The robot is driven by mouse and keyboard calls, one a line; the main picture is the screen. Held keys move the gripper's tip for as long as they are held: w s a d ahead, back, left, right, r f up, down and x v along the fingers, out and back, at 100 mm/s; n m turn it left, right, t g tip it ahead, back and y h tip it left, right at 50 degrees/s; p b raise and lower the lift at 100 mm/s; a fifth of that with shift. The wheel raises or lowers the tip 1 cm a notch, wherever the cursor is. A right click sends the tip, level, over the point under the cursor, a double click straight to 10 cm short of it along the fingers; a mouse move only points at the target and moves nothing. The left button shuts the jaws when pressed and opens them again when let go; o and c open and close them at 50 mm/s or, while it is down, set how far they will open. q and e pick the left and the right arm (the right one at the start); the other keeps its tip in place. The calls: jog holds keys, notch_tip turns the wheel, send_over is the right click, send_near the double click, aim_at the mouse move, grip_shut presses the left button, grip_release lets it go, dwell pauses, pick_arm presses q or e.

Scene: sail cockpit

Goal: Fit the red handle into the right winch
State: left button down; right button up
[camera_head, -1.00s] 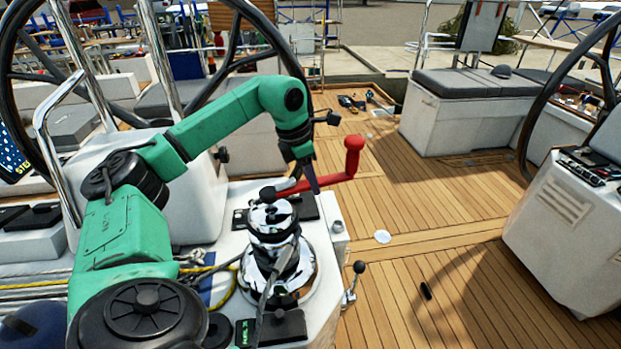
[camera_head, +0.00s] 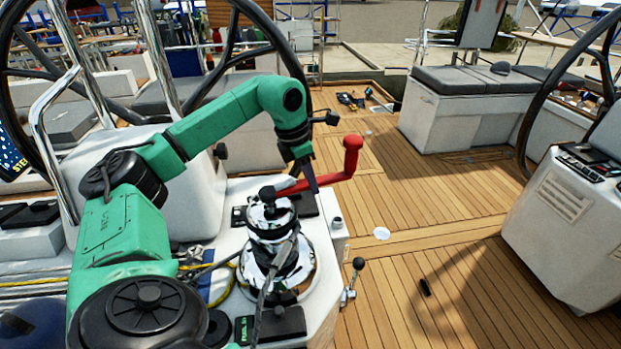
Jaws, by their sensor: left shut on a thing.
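The red handle (camera_head: 340,174) shows just above and right of the chrome winch (camera_head: 272,225), its knob standing up at the right end. The handle's left end reaches over toward the winch top; whether it sits in the socket I cannot tell. My left gripper (camera_head: 311,182) comes down from the green arm and is shut on the handle's bar, partly hiding it. The winch stands upright on a white console, with a dark line around its drum. My right gripper does not show.
A short lever with a black knob (camera_head: 358,264) stands right of the winch. A black steering wheel (camera_head: 300,60) rises behind my arm. The wooden deck (camera_head: 440,240) to the right is largely clear, with a white disc (camera_head: 381,233) on it.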

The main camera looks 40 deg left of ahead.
pick_arm(q)
jog(key=shift+f+b, duration=0.45)
jog(key=shift+f, duration=0.2)
jog(key=shift+f+b, duration=0.45)
jog(key=shift+f, duration=0.15)
dwell(0.3)
jog(key=c, duration=0.5)
grip_release()
jog(key=o, duration=0.5)
jog(key=shift+c, duration=0.2)
